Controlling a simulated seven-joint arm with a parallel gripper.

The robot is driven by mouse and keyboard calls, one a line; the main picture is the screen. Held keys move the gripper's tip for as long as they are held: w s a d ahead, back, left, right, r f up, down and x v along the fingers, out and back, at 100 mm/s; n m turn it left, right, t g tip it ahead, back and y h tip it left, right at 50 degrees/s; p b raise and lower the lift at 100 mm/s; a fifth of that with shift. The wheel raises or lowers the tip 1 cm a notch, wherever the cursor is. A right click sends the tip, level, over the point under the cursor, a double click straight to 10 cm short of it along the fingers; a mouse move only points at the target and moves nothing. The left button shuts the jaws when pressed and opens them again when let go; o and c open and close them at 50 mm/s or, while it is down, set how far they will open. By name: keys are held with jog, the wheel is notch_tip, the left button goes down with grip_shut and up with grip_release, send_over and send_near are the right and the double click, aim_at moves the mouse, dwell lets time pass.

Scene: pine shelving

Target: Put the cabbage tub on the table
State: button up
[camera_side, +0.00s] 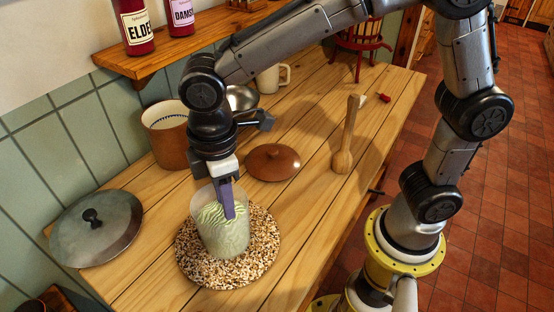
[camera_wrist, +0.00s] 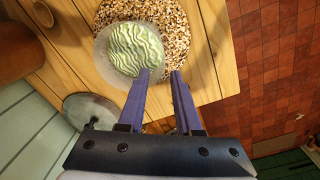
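The cabbage tub (camera_side: 226,238) is a clear, straight-sided tub holding pale green shredded cabbage. It stands upright on a round speckled mat (camera_side: 188,262) on the wooden table (camera_side: 300,210). The wrist view shows the tub (camera_wrist: 132,48) from above, on the mat (camera_wrist: 172,14). My gripper (camera_side: 229,214) points down at the tub. In the wrist view my gripper (camera_wrist: 160,72) has its two purple fingers apart. The left fingertip overlaps the tub's near edge and the right one lies over the mat beside it. I see no contact on both sides.
A metal lid (camera_side: 97,235) lies left of the mat. A brown crock (camera_side: 167,140) stands behind, by the tiled wall. A shelf with bottles (camera_side: 135,28) is above. Bare planks lie right of the mat.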

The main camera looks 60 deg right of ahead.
jog(key=s+d+r+m+t+y, duration=0.1)
jog(key=s+d+r+m, duration=0.2)
jog(key=d, duration=0.4)
jog(key=s+d+r+m+t, duration=0.1)
jog(key=d+r+m, duration=0.25)
jog(key=d, duration=0.25)
jog(key=s+d+m+t, duration=0.3)
jog(key=s+d+m, duration=0.2)
jog(key=s+d, duration=0.3)
jog(key=shift+s+d+r+h, duration=0.2)
jog(key=shift+s+h, duration=0.2)
jog(key=shift+s, duration=0.15)
